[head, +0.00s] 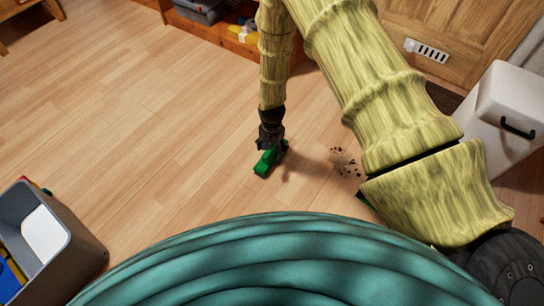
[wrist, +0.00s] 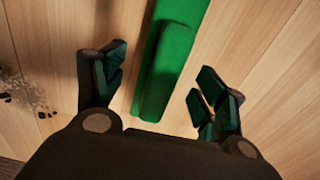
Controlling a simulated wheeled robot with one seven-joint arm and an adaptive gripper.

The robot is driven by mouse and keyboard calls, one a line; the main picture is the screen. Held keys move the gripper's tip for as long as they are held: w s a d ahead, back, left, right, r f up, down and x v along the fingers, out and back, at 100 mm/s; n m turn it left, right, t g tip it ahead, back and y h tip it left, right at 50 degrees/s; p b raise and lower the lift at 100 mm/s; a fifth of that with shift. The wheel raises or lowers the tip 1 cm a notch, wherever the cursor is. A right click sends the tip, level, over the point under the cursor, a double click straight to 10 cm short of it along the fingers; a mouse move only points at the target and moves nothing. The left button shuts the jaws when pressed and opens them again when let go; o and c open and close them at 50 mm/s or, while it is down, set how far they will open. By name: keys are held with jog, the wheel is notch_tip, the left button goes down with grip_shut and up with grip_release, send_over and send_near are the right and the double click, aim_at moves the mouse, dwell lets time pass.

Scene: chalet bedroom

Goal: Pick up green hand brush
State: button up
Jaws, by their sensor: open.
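The green hand brush (head: 264,164) lies on the wooden floor near the middle of the head view. My gripper (head: 270,143) points down right above it and covers part of it. In the wrist view the green hand brush (wrist: 172,62) runs from the top edge down between the two fingers of my gripper (wrist: 160,95). The fingers are spread, with a gap on both sides of the brush, and do not appear to touch it. How far the fingertips are above the floor is hard to tell.
Dark crumbs (head: 345,162) lie on the floor right of the brush. A green edge (head: 365,200) shows partly behind my arm. A grey bin (head: 68,245) stands at lower left, a white bin (head: 508,108) at right. A low shelf (head: 225,35) is at the back. The floor at left is clear.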

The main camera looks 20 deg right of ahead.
jog(key=shift+w+f+b, duration=0.1)
jog(key=shift+f+b, duration=0.95)
jog(key=shift+f, duration=0.8)
jog(key=c, duration=1.2)
